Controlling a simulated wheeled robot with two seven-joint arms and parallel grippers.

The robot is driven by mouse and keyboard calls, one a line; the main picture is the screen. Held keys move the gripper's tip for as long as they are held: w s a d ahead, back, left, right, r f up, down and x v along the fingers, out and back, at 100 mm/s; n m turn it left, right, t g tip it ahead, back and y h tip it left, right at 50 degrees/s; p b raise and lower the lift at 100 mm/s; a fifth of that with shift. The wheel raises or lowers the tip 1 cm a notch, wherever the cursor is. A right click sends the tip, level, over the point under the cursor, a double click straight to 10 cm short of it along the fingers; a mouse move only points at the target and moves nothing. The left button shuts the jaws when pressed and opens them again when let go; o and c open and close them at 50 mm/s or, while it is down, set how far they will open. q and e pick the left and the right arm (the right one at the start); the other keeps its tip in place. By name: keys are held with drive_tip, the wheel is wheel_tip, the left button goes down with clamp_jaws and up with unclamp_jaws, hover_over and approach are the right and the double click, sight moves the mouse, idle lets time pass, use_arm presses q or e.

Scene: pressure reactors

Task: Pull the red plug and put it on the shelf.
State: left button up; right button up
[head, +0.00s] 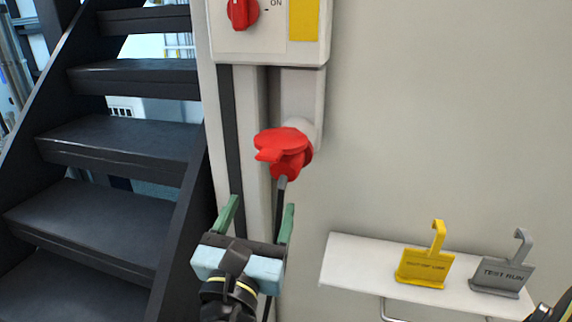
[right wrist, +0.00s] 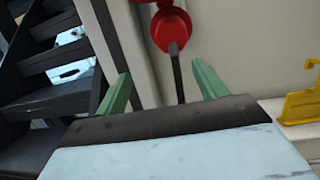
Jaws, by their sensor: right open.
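The red plug (head: 287,172) sits in the wall socket under a red round cover flap (head: 284,143), with a dark cable hanging from it. It also shows in the right wrist view (right wrist: 172,30), above and between the fingers. My right gripper (head: 260,208) is open and empty, just below the plug, with its green fingers pointing up towards it. The cable passes behind the gripper. The white shelf (head: 350,262) is on the wall at the lower right. My left gripper is not in view.
A yellow tag holder (head: 425,266) and a grey "TEST RUN" tag (head: 502,272) stand on the shelf; its left end is bare. A switch box (head: 268,45) with a red knob is above the socket. Dark stairs (head: 110,190) fill the left.

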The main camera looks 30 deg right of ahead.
sight(283, 171)
drive_tip(key=shift+s+d+r+m+g+h, duration=0.15)
drive_tip(key=shift+s+d+r+g+h, duration=0.15)
drive_tip(key=shift+s+r, duration=0.2)
drive_tip(key=shift+s+d+r+m+g+h, duration=0.15)
drive_tip(key=shift+s+d+r+g+h, duration=0.05)
drive_tip(key=shift+s+r+h, duration=0.2)
drive_tip(key=shift+w, duration=0.1)
drive_tip(key=x, duration=0.4)
drive_tip(key=shift+w+r, duration=0.1)
drive_tip(key=p+x, duration=0.2)
drive_tip(key=x, duration=0.1)
drive_tip(key=shift+w+d+r, duration=0.15)
drive_tip(key=shift+w+d+y+p, duration=0.3)
drive_tip(key=shift+w+d+p, duration=0.15)
drive_tip(key=shift+d+p, duration=0.15)
drive_tip(key=shift+p, duration=0.55)
